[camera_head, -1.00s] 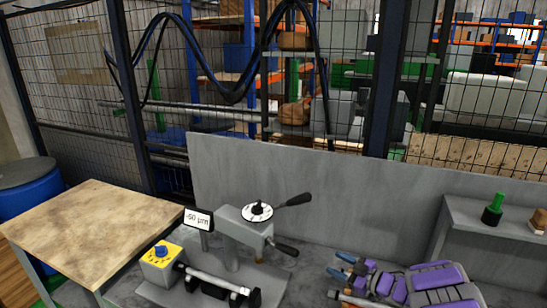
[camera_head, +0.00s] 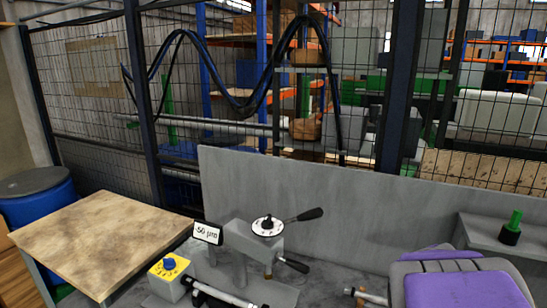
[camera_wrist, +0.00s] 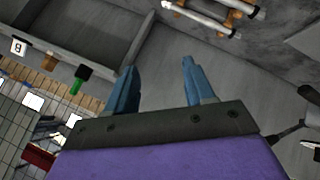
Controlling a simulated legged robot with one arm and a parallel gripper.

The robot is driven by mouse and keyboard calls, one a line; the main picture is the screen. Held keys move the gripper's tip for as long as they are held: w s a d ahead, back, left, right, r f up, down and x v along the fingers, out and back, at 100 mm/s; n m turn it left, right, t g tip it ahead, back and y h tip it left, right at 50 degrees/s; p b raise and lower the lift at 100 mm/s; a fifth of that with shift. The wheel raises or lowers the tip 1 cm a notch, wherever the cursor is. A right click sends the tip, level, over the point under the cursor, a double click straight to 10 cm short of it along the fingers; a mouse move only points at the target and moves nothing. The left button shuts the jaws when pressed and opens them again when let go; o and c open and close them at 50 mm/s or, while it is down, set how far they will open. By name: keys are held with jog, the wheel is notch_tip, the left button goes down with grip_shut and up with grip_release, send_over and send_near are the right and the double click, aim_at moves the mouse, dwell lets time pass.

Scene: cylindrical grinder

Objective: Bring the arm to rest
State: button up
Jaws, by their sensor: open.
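In the wrist view my gripper (camera_wrist: 158,85) shows as two blue-grey fingers standing apart, with nothing between them. Behind the fingers is bare grey bench surface. In the head view my purple and grey arm fills the lower right corner, and its fingers are hidden there. The grinder (camera_head: 262,240), with its white dial, black-handled levers and a display plate reading "-50 µm" (camera_head: 208,233), stands on the bench to the left of my arm.
A yellow control box with a blue knob (camera_head: 170,264) stands left of the grinder. A wooden-topped table (camera_head: 100,235) and a blue barrel (camera_head: 38,200) are further left. A green-handled part (camera_head: 512,230) stands on the right shelf. A grey panel (camera_head: 330,195) and mesh fence rise behind.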

jog(key=s+a+f+g+y, duration=0.1)
jog(key=s+a+g+y, duration=0.1)
jog(key=s+a, duration=0.5)
jog(key=s+a+f+g+y, duration=0.2)
jog(key=s+a, duration=0.5)
jog(key=s, duration=0.6)
jog(key=s+a+f+g+y, duration=0.1)
jog(key=s+a+g+y, duration=0.1)
jog(key=s+a, duration=0.5)
jog(key=s+g, duration=0.1)
jog(key=s, duration=0.2)
jog(key=shift+s+a+f+g, duration=0.15)
jog(key=shift+a+f+g, duration=0.1)
jog(key=shift+g, duration=0.15)
